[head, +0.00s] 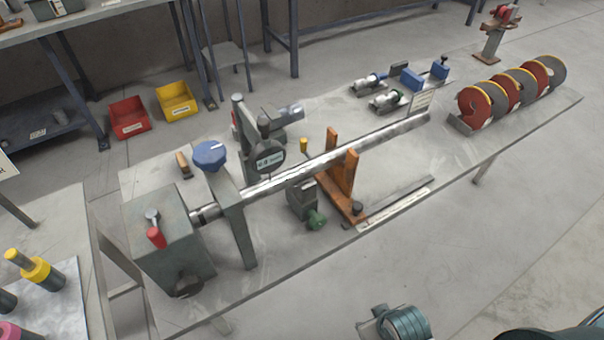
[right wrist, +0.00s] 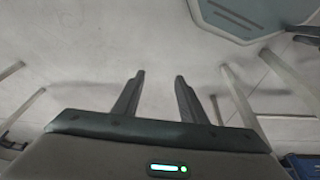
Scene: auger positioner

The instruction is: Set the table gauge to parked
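The table gauge (head: 269,160) is a dark round dial with a pale display. In the head view it hangs beside a grey upright post (head: 240,118), close to the long steel shaft (head: 330,157). The display is too small to read, and I cannot tell whether the gauge tip touches the shaft. My right gripper (right wrist: 161,77) is open and empty in the right wrist view, with pale floor behind its fingers. No gripper is visible at the gauge. My left gripper is not in view.
The shaft runs along the bench from a grey headstock (head: 166,235) with a red-knobbed lever. An orange support (head: 343,175) and a blue knob (head: 209,155) stand near the gauge. Red and grey discs (head: 475,103) sit far right. Red (head: 129,115) and yellow (head: 177,100) bins lie behind.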

